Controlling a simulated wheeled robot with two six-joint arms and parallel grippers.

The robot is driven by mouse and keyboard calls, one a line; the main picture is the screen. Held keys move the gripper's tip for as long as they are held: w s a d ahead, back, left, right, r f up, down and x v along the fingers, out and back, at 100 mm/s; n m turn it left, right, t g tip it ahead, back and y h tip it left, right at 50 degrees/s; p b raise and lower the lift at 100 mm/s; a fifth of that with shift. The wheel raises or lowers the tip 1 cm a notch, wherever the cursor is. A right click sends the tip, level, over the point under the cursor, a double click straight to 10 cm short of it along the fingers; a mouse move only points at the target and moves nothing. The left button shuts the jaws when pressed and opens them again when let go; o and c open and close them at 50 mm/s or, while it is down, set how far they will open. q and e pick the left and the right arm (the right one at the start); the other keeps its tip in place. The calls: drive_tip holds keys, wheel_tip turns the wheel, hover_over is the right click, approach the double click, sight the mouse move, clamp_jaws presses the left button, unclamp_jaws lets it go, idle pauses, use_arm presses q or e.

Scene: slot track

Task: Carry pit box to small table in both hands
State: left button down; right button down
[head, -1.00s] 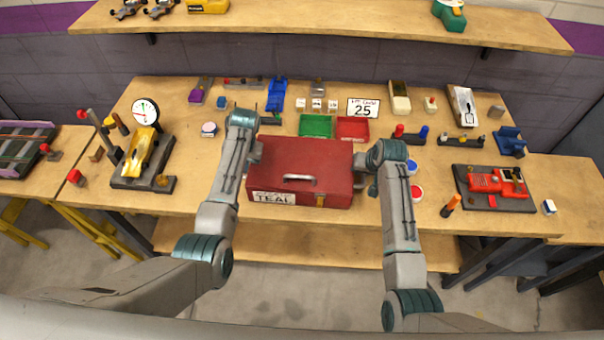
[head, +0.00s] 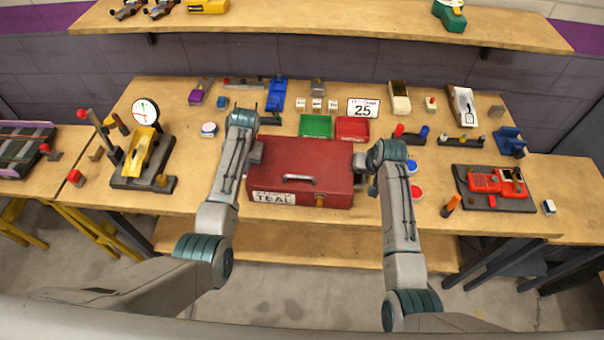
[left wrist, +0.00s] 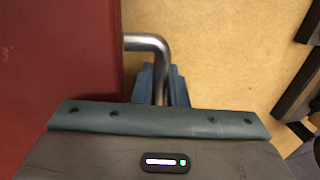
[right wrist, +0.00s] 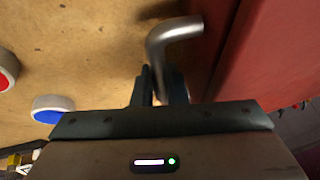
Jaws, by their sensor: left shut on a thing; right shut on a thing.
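The red pit box (head: 300,160) is at the front middle of the workbench (head: 230,211), with a grey lid handle and a white label on its front. I cannot tell whether it rests on the bench or hangs just above it. My left gripper (head: 254,156) is shut on the metal handle at its left end, and this handle shows in the left wrist view (left wrist: 148,43). My right gripper (head: 364,167) is shut on the right end handle, which shows in the right wrist view (right wrist: 172,38). The fingertips are partly hidden in the head view.
Green (head: 316,126) and red (head: 352,129) trays sit behind the box. A yellow car on a stand (head: 142,160) is left, a red car (head: 497,182) right. Blue and red round pots (head: 416,192) are beside my right arm. Side tables adjoin left (head: 60,190) and right (head: 572,190).

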idle(0.4)
use_arm(q)
drive_tip(key=shift+w+r, duration=0.15)
drive_tip(key=shift+w, duration=0.05)
use_arm(e)
drive_tip(key=shift+w+r, duration=0.15)
